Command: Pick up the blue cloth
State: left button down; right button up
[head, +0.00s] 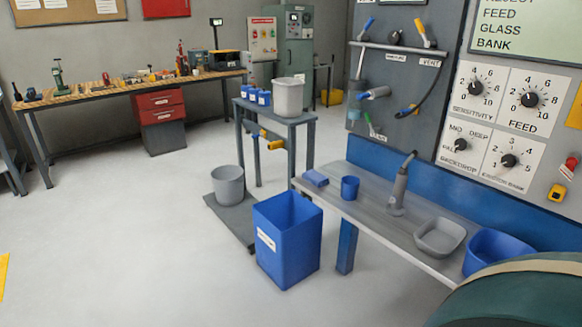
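A small folded blue cloth (315,178) lies flat at the left end of the grey bench (365,212), close to its edge. A blue cup (350,187) stands just to its right, a small gap apart. Nothing covers the cloth. Neither of my grippers shows in the head view.
A grey bottle-like tool (399,188), a grey tray (440,236) and a blue basin (495,252) stand further right on the bench. A tall blue bin (288,238) stands on the floor below the cloth's end. The floor (120,240) at left is clear.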

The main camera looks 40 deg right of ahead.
aim_at(318, 180)
jog(key=i+z, duration=0.3)
jog(key=i+j+z, duration=0.3)
jog(key=i, duration=0.2)
jog(key=i+j+z, duration=0.3)
jog(key=i+l, duration=0.05)
jog(key=i, duration=0.05)
